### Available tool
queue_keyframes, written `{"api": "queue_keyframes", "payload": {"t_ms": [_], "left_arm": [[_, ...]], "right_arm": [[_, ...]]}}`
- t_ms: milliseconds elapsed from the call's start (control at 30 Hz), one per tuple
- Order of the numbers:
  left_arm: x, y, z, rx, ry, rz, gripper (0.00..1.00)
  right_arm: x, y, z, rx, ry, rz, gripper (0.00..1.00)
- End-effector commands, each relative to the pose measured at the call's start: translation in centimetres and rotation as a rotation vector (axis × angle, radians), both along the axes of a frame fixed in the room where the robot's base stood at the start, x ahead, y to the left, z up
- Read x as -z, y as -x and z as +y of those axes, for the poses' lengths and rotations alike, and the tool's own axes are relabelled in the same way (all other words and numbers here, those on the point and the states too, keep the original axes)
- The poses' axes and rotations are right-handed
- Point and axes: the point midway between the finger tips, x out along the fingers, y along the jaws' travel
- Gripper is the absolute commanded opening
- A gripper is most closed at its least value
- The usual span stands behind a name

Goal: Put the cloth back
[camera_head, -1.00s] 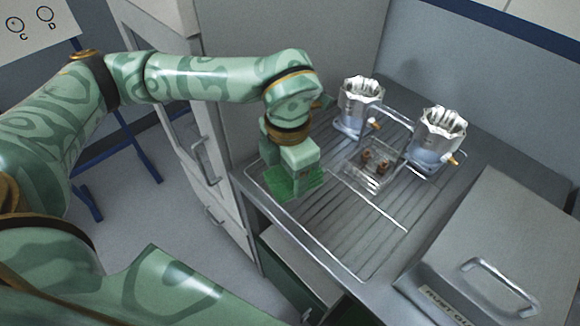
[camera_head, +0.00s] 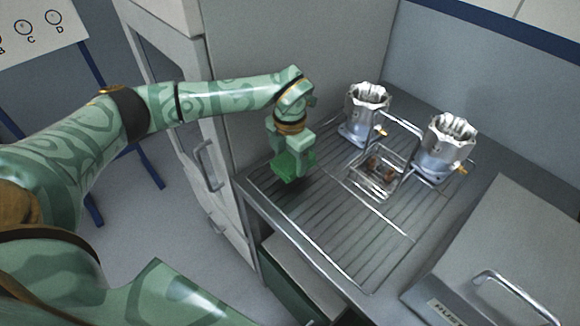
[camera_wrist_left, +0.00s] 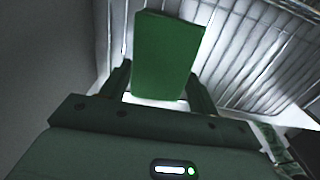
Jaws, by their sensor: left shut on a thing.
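The cloth (camera_head: 288,168) is a small green piece under my left gripper (camera_head: 292,152), near the left end of the ribbed metal surface. In the left wrist view, the cloth (camera_wrist_left: 167,50) shows as a flat green rectangle between the two fingers of my left gripper (camera_wrist_left: 160,84). The gripper is shut on it. The cloth looks raised a little above the ribs, with a dark shadow below it. My right gripper is not in view.
The ribbed surface (camera_head: 335,235) is clear at its front and middle. Two silver fluted vessels (camera_head: 366,105) (camera_head: 446,142) stand at the back. A wire-framed holder (camera_head: 380,172) with small brown items sits between them. A grey lidded box (camera_head: 490,235) is at the right.

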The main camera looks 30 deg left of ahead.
Motion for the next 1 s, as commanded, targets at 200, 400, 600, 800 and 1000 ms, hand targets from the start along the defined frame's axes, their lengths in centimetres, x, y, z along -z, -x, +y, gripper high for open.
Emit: {"api": "queue_keyframes", "payload": {"t_ms": [200,400,600,800,1000], "left_arm": [[3.1,0.1,-0.1,0.0,0.0,0.002,0.36],[3.0,0.1,-0.1,0.0,0.0,0.001,0.36],[3.3,0.1,-0.1,0.0,-0.001,0.002,0.78],[3.3,0.1,-0.1,0.0,-0.001,0.002,0.83],[2.4,0.1,0.0,0.0,0.0,-0.001,0.83]], "right_arm": [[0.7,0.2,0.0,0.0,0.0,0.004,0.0],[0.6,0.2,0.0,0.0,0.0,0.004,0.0],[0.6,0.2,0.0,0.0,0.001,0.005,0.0],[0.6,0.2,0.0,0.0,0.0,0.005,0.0],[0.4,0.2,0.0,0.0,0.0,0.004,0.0]]}}
